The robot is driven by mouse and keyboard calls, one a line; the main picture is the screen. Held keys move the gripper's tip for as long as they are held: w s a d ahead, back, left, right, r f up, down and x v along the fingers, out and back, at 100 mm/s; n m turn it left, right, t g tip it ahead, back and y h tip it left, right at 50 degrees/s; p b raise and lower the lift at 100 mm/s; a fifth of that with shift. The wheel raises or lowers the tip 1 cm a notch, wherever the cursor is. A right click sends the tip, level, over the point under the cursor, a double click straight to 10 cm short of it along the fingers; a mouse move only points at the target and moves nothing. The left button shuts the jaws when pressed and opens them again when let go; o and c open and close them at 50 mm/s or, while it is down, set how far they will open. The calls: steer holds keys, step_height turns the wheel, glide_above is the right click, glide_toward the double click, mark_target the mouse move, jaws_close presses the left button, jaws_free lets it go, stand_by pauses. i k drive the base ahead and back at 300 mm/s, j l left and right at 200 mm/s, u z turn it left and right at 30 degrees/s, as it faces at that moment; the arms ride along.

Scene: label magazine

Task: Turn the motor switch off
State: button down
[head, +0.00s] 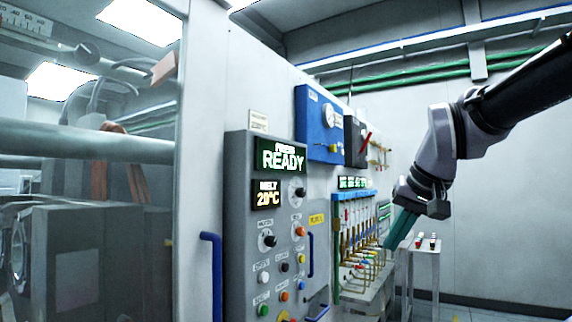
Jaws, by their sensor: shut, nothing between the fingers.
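A grey control panel (236,240) stands left of centre, with a lit green READY display (281,156) and a MELT display (266,193) at 20°C. Below them is a black rotary switch (269,240) with a small label that seems to read MOTOR; the label is blurred and I cannot tell its setting. A second black rotary switch (297,193) sits higher, at right. My gripper (392,242) hangs to the right, well apart from the panel, pointing down and left. Its teal fingers are shut and empty, in front of the far rack in the picture.
Several coloured buttons and a blue handle (311,254) are on the panel. A blue box (320,125) is on the wall behind. A rack with hooked rods (357,225) and a small stand (425,248) are near my gripper. A machine guard with glass fills the left.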

mark_target(270, 241)
steer(key=i+l+u, duration=0.1)
steer(key=l+u, duration=0.3)
steer(key=l, duration=0.15)
steer(key=l+u, duration=0.4)
steer(key=i+l, duration=0.05)
steer(key=l, duration=0.05)
